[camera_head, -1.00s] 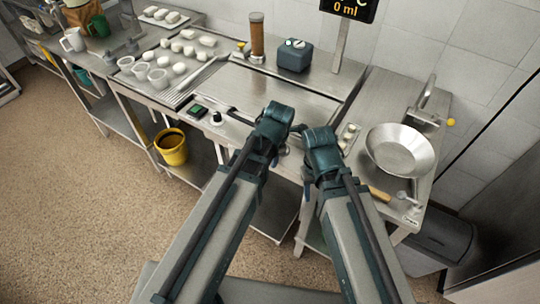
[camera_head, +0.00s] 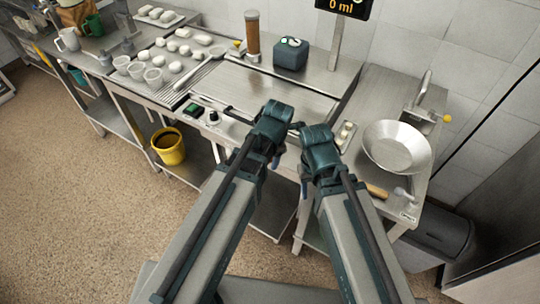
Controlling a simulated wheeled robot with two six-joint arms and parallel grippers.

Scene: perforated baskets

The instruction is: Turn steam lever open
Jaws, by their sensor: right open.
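A small lever with a yellow knob (camera_head: 447,118) sticks out to the right from the metal fixture behind the steel pan, at the right counter; I cannot tell for sure whether it is the steam lever. A black control knob (camera_head: 213,117) sits on the front edge of the middle counter. My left gripper (camera_head: 276,160) points down in front of that counter's edge, mostly hidden by its own wrist. My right gripper (camera_head: 304,186) is beside it, open, with dark fingers pointing down. Neither gripper touches either control.
A wide steel pan (camera_head: 397,147) and a wooden-handled tool (camera_head: 378,191) are on the right counter. A blue-grey box (camera_head: 291,54) and a brown cylinder (camera_head: 252,36) stand at the back. White cups and dough pieces fill the left counter. A yellow bucket (camera_head: 168,147) stands below.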

